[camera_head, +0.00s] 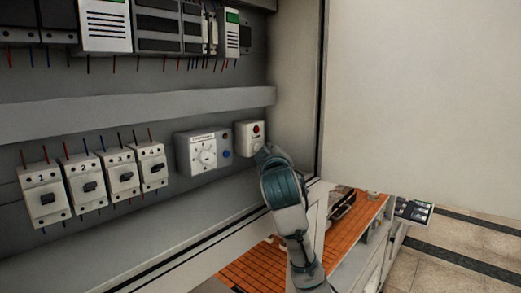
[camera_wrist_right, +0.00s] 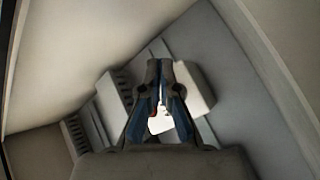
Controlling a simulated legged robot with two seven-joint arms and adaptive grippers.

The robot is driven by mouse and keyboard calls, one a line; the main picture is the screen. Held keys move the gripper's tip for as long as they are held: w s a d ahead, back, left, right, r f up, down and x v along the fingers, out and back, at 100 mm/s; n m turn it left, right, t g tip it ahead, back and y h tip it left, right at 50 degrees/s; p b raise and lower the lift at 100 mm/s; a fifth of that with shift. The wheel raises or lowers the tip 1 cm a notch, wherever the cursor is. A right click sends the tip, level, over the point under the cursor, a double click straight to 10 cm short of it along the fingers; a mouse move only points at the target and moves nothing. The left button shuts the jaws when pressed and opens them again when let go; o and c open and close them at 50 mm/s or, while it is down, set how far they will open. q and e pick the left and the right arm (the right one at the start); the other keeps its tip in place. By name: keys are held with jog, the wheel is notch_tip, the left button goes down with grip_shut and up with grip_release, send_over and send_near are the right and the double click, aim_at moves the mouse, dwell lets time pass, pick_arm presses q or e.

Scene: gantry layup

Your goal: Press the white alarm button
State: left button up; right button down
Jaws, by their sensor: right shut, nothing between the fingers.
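The alarm button is a small white box (camera_head: 243,141) with a red round spot on its front, mounted on the grey panel in the head view. My right gripper (camera_head: 262,150) is at the lower right of this box, with its tips close to it; I cannot tell if they touch. In the right wrist view, the shut fingers (camera_wrist_right: 160,64) stand in front of a white box (camera_wrist_right: 196,90) and hide part of it. A little red shows between the fingers. Nothing is held. My left gripper is not in view.
Several numbered breakers (camera_head: 88,186) sit further left. A grey rail (camera_head: 140,112) runs above. The cabinet side wall (camera_head: 298,90) is close on the right. An orange surface (camera_head: 355,215) lies below.

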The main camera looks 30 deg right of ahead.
aim_at(262, 143)
jog(key=shift+s+a+r, duration=0.1)
jog(key=shift+s+a, duration=0.1)
jog(key=shift+a, duration=0.25)
jog(key=shift+s+a+r, duration=0.1)
jog(key=shift+s+a, duration=0.1)
jog(key=shift+a, duration=0.2)
jog(key=shift+s+a+r, duration=0.15)
jog(key=shift+s+a, duration=0.25)
jog(key=shift+a, duration=0.3)
jog(key=shift+d, duration=0.4)
jog(key=shift+s+d+b, duration=0.1)
jog(key=shift+d+b, duration=0.15)
jog(key=shift+b, duration=0.1)
jog(key=shift+s+d+f+b, duration=0.1)
jog(key=shift+s+d+b, duration=0.25)
jog(key=shift+s, duration=0.25)
jog(key=shift+s+d+f+b, duration=0.1)
jog(key=shift+s+d+b, duration=0.2)
jog(key=shift+s, duration=0.25)
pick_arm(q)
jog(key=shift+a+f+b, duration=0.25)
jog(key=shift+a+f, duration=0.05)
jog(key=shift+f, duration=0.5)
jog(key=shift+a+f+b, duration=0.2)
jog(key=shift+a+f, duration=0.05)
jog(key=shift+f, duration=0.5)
pick_arm(e)
jog(key=shift+s+r, duration=0.15)
jog(key=shift+s, duration=0.9)
